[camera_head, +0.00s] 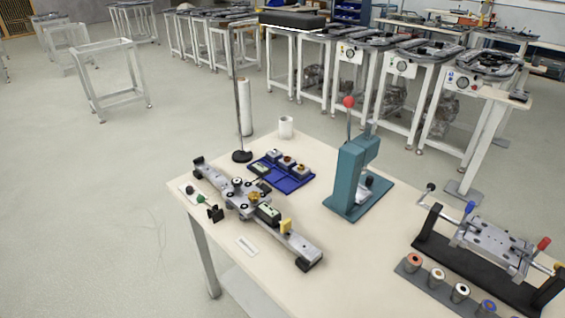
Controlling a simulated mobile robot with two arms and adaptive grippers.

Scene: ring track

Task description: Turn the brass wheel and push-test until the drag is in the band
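A small brass wheel (253,196) sits near the middle of a grey rail (298,243) that lies diagonally across the left part of the table. Round black-and-white parts stand on the rail beside the wheel. A dark green block with a pale face (268,213) sits on the rail just to the right of the wheel, and a yellow upright piece (285,226) stands past it. Any drag reading is too small to make out. Neither of my grippers shows in the head view, and nothing touches the wheel.
A blue tray (292,183) with several small parts lies behind the rail. A teal press (347,177) with a red-knobbed lever stands mid-table. A black-framed fixture (430,246) and a row of bushings (437,275) fill the right. A lamp pole (239,110) rises behind the rail. The front middle is clear.

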